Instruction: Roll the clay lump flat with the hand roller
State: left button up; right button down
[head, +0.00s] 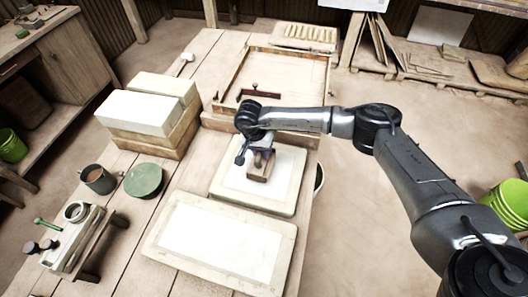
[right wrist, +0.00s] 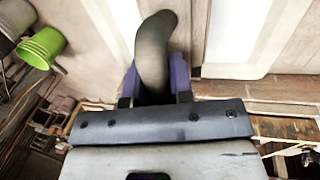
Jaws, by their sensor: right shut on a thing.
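My right gripper (head: 258,146) reaches down over the upper white board (head: 230,187) in the head view. It is shut on a dark curved handle (right wrist: 153,50), seen between its purple fingers in the right wrist view. The handle appears to belong to the hand roller, whose brown, block-like lower part (head: 259,174) is just below the gripper, low over or on the board. I cannot tell whether it touches the board. I cannot make out a clay lump; it may be hidden under the tool or gripper. My left gripper is not in view.
A second white board (head: 220,243) lies nearer and looks bare. Stacked pale blocks (head: 140,110), a mug (head: 99,179) and a green disc (head: 144,180) stand to the left. A shallow wooden frame (head: 285,75) lies behind.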

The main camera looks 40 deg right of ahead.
jog(key=shift+w+f, duration=0.1)
jog(key=shift+f, duration=0.15)
jog(key=shift+r, duration=0.1)
jog(key=shift+r+p, duration=0.45)
jog(key=shift+r, duration=0.15)
jog(key=p+v, duration=0.1)
jog(key=v, duration=0.1)
jog(key=p+v, duration=0.1)
jog(key=v, duration=0.1)
jog(key=s+p+v, duration=0.1)
jog(key=v, duration=0.1)
jog(key=shift+d+p, duration=0.3)
jog(key=shift+p, duration=0.1)
